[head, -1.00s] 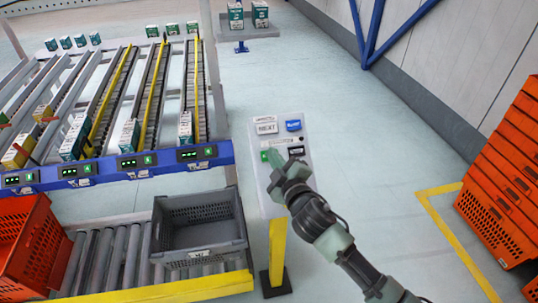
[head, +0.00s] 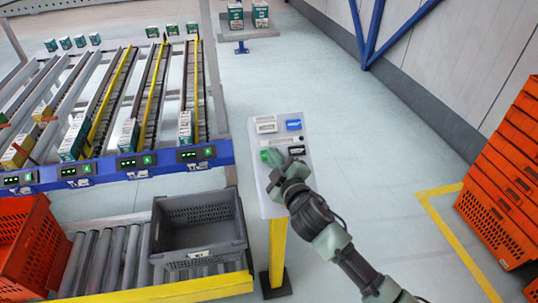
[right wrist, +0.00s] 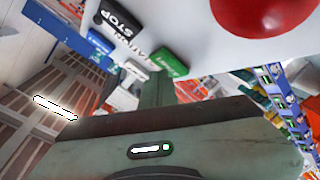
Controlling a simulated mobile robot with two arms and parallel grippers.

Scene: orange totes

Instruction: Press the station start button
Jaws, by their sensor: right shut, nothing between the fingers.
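The station panel (head: 262,180) is a pale box on a yellow post. It carries a green button (head: 264,155), which I take as the start button, with a black button beside it. The green button also shows in the right wrist view (right wrist: 170,62), near the black STOP button (right wrist: 120,20). My right gripper (head: 273,158) is shut and empty over the panel, its tip at the green button and partly covering it. In the right wrist view, the finger (right wrist: 157,88) ends close below the green button; I cannot tell whether they touch. My left gripper is not in view.
A white button (head: 266,124) and a blue button (head: 293,125) sit higher on the panel. A big red button (right wrist: 262,12) is close in the right wrist view. A grey tote (head: 200,255) stands on rollers at left; orange crates (head: 505,190) stand at right.

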